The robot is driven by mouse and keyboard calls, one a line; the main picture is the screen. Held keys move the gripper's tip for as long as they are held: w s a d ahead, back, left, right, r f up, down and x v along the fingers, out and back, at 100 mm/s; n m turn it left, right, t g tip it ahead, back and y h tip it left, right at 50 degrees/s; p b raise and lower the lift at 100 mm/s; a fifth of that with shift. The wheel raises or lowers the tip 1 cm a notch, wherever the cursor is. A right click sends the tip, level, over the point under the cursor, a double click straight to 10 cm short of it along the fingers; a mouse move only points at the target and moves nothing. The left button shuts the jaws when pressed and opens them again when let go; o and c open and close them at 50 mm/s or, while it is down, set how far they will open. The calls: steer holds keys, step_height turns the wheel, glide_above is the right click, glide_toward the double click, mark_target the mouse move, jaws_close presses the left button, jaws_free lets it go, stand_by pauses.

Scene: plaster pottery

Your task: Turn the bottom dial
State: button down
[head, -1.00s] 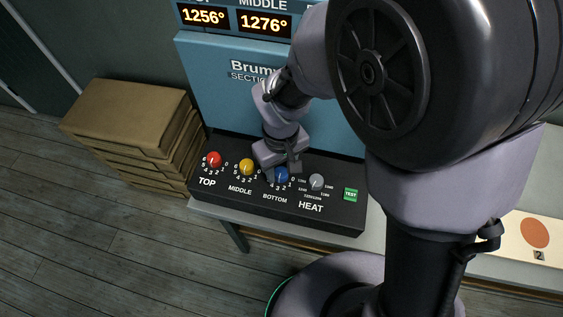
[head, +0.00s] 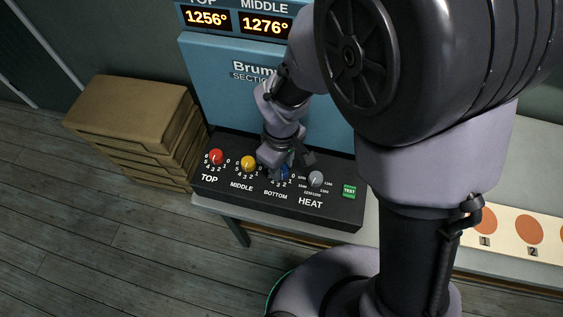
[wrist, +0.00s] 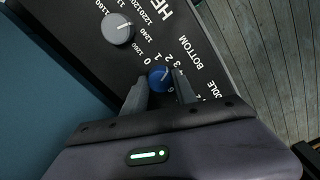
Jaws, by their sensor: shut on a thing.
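The bottom dial (wrist: 160,77) is a round blue knob with a pale pointer line on a black control panel (head: 235,212). In the wrist view my gripper (wrist: 158,84) is shut on it, one finger on each side. In the head view the gripper (head: 286,167) covers most of the blue dial (head: 284,174). The pointer's exact number is hard to read, as the fingers hide part of the scale.
A yellow middle dial (head: 248,163) and a red top dial (head: 216,157) sit to the left. A grey heat dial (head: 316,178) and a green test button (head: 349,191) sit to the right. Stacked brown boxes (head: 130,105) stand left of the panel.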

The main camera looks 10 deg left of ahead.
mark_target(282, 169)
steer(key=shift+n, duration=0.6)
steer(key=shift+n+p, duration=0.3)
steer(key=c, duration=1)
jaws_free()
step_height(282, 169, up, 18)
steer(key=p, duration=0.6)
steer(key=shift+f, duration=0.25)
